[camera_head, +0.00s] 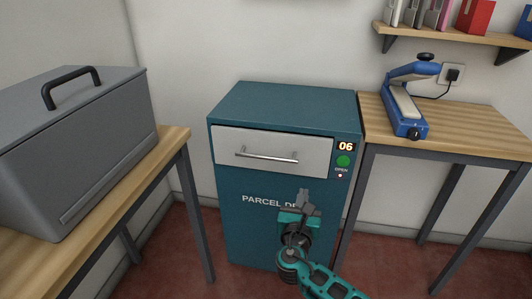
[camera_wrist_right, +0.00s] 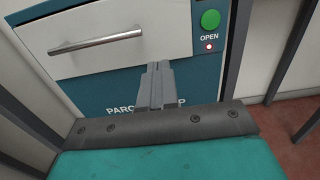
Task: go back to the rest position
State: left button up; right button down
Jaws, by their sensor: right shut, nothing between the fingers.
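My right gripper (camera_head: 303,197) is in front of the teal parcel cabinet, below its drawer and over the last part of the lettering. In the right wrist view its fingers (camera_wrist_right: 156,72) are together and hold nothing. The teal parcel cabinet (camera_head: 240,215) stands against the wall. Its white drawer (camera_head: 275,147) with a metal bar handle (camera_head: 266,156) looks closed. My left gripper is not in view.
A wooden table (camera_head: 172,150) at the left carries a grey lidded box (camera_head: 90,140). A wooden table (camera_head: 480,133) at the right carries a blue heat sealer (camera_head: 407,100), with a socket (camera_head: 452,74) behind it. A shelf (camera_head: 450,34) hangs above. Red floor shows between the furniture.

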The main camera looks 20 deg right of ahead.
jog(key=s+a+f+m+g+y, duration=0.2)
jog(key=s+a+f+m+y, duration=0.35)
jog(key=s+m, duration=0.35)
jog(key=s+a+f+m+g+y, duration=0.3)
jog(key=s+a+f+m+y, duration=0.25)
jog(key=s+m, duration=0.4)
pick_arm(q)
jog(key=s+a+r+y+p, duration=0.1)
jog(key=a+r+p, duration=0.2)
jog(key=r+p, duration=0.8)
jog(key=p, duration=0.4)
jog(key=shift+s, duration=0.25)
pick_arm(e)
jog(key=s+r+m+y, duration=0.1)
jog(key=s+r+m, duration=0.2)
jog(key=r+m, duration=0.5)
notch_tip(320, 180, up, 7)
jog(key=shift+s+a+f+t, duration=0.1)
jog(key=shift+s+a+t, duration=0.15)
jog(key=shift+a+t, duration=0.15)
